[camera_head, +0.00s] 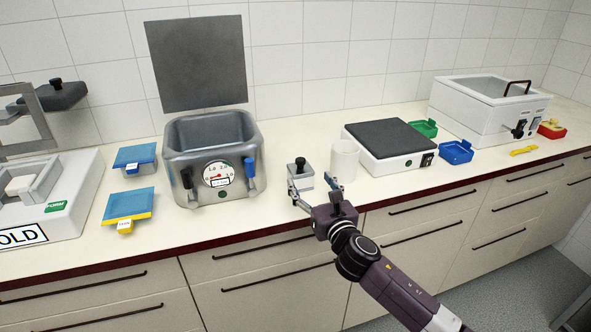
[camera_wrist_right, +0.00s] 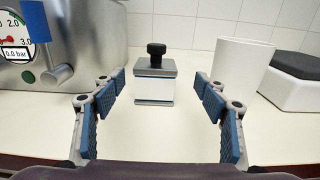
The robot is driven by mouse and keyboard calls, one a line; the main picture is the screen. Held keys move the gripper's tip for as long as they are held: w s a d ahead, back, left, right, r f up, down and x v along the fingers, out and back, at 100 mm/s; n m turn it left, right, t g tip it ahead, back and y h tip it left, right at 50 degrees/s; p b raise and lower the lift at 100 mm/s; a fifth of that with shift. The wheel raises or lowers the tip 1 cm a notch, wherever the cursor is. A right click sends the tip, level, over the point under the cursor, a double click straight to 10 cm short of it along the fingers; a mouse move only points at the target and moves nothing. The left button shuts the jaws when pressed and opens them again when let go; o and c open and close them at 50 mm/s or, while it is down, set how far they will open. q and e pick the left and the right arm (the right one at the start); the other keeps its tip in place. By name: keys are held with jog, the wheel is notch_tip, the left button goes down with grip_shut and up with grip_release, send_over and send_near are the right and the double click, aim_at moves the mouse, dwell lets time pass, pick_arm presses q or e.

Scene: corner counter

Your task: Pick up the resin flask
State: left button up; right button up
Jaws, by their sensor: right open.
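A small metal block with a pale middle band and a black knob on top, which looks like the resin flask (camera_head: 300,175), stands upright on the counter. In the right wrist view the flask (camera_wrist_right: 155,80) stands straight ahead, centred between the fingers and a little beyond their tips. My right gripper (camera_head: 316,190) is open and empty, at the counter's front edge; its blue-padded fingers also show in the right wrist view (camera_wrist_right: 160,88). No finger appears to touch the flask. My left gripper is not in view.
A white cylinder (camera_head: 345,162) stands close right of the flask, near the right finger. A metal pressure pot (camera_head: 215,150) is on the left. A dark-topped hotplate (camera_head: 388,142) is behind right. Blue trays (camera_head: 129,203) and a white bath (camera_head: 490,108) stand farther out.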

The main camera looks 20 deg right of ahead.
aim_at(302, 169)
jog(key=shift+w+a+r, duration=0.1)
jog(key=shift+w+r, duration=0.1)
jog(key=shift+w, duration=0.4)
jog(key=shift+w+a+r, duration=0.1)
jog(key=shift+w+r, duration=0.1)
jog(key=shift+w, duration=0.35)
jog(key=w, duration=0.2)
jog(key=shift+w+a, duration=0.25)
jog(key=shift+w, duration=0.1)
jog(key=shift+w+f, duration=0.1)
jog(key=shift+w, duration=0.8)
jog(key=c, duration=0.9)
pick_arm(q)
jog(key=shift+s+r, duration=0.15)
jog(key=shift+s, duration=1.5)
pick_arm(e)
jog(key=c, duration=0.6)
jog(key=shift+r, duration=0.2)
